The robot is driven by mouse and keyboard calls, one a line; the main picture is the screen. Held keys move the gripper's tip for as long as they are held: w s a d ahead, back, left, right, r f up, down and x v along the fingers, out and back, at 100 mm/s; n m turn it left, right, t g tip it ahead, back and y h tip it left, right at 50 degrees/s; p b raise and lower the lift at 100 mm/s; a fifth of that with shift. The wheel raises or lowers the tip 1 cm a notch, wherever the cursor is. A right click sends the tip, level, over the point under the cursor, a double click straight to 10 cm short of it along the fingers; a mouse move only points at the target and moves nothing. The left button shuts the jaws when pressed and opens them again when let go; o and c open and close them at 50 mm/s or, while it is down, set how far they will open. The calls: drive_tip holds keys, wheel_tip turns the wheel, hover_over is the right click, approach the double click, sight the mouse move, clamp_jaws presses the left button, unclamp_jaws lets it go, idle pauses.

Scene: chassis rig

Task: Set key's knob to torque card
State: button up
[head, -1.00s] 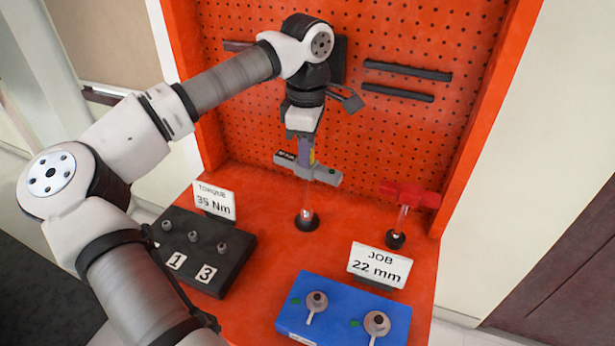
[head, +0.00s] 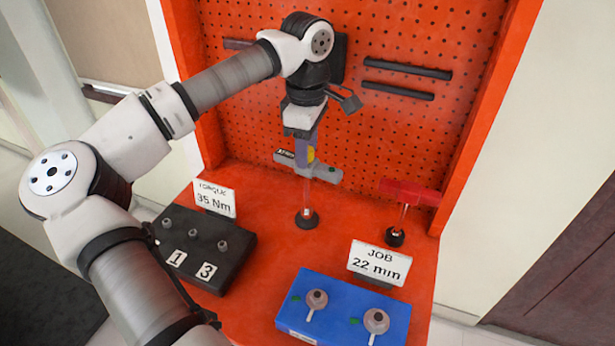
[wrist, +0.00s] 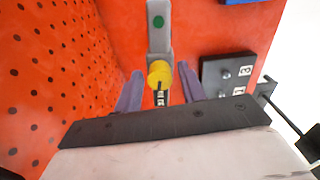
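A grey T-handled key (head: 325,173) stands upright on a clear post with a round black base in the middle of the orange bench. Its yellow knob (wrist: 160,73) shows in the wrist view, with a small black-and-white scale next to it. My gripper (wrist: 160,85) is open, one purple finger on each side of the knob, with gaps visible. In the head view my gripper (head: 306,150) is at the key from above and partly hides the knob. The torque card (head: 214,199) reads 35 Nm. The scale's reading is too small to tell.
A red T-handled key (head: 410,193) stands at right. The job card (head: 379,263) reads 22 mm. A black block (head: 205,262) with several sockets sits at left, a blue block (head: 343,312) with two sockets at front. The pegboard (head: 340,120) rises close behind.

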drive_tip(key=n+b, duration=0.1)
drive_tip(key=n, duration=0.4)
drive_tip(key=shift+f+n+b, duration=0.1)
drive_tip(key=shift+n+b, duration=0.2)
drive_tip(key=shift+b, duration=0.1)
drive_tip(key=n+b, duration=0.1)
drive_tip(key=n, duration=0.4)
drive_tip(key=shift+n, duration=0.4)
drive_tip(key=c, duration=0.6)
drive_tip(key=shift+c, duration=0.2)
